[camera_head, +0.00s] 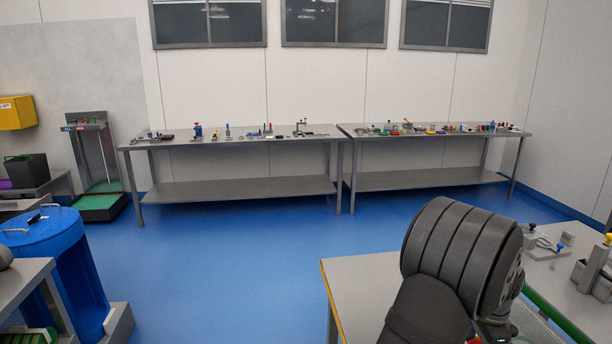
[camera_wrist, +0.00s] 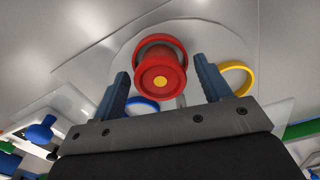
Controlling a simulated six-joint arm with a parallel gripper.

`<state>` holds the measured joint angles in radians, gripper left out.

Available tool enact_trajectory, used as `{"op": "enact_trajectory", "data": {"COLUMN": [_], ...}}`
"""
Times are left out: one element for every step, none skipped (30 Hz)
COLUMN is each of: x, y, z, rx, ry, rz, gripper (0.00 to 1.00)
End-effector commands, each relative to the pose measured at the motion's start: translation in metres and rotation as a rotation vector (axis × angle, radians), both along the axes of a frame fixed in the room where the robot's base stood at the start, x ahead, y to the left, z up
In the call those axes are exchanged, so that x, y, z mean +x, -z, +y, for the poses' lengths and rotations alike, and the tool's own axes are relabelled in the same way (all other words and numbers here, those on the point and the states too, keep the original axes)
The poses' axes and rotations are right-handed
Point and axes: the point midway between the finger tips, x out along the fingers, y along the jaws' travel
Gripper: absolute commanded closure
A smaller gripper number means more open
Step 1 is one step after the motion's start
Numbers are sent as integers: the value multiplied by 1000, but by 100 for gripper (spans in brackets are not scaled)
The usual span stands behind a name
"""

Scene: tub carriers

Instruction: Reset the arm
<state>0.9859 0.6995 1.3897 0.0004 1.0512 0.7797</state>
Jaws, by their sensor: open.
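My gripper (camera_wrist: 161,66) shows in the wrist view with its two blue fingers spread wide apart. A red spool-shaped piece with a yellow centre (camera_wrist: 160,66) appears between and beyond the fingertips, in front of a pale round plate (camera_wrist: 208,35). I see no finger pressed on it, and its distance is hard to tell. A blue ring (camera_wrist: 143,104) and a yellow ring (camera_wrist: 249,72) show beside the fingers. In the head view my dark arm fills the lower right, over a grey bench (camera_head: 362,275), and hides my fingers.
Two long tables (camera_head: 235,187) (camera_head: 425,177) with many small parts stand along the back wall. A blue tub (camera_head: 62,262) is at the left, near a grey stand with a green base (camera_head: 98,205). Small fixtures stand on the bench at the right. The blue floor between is clear.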

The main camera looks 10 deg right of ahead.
Motion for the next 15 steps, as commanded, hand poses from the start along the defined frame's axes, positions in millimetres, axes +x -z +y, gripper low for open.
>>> {"op": "enact_trajectory", "data": {"x": [0, 1, 1, 0, 0, 0, 1, 0, 0, 0, 0, 0, 0, 0, 0], "y": [0, -10, -18, -25, -30, -38, -44, -51, -59, -64, -71, -79, -85, -91, -99], "z": [0, -1, -1, -1, -1, -1, -1, -1, -1, 0, -1, -1, -1, -1, -1], "rx": [-1, -5, -5, -5, -4, -4, -4, -4, -4, -2, -4, -4, -4, -2, -3], "ry": [0, 0, 0, 0, 0, 0, 0, 0, 0, 0, 0, 0, 0, 0, 0], "rz": [-1, -3, -3, -3, -2, -2, -2, -2, -2, -2, -2, -2, -2, -2, -1], "gripper": [30, 30, 30, 30, 30, 30, 30, 30, 30, 30, 30, 30, 30, 30, 30]}}
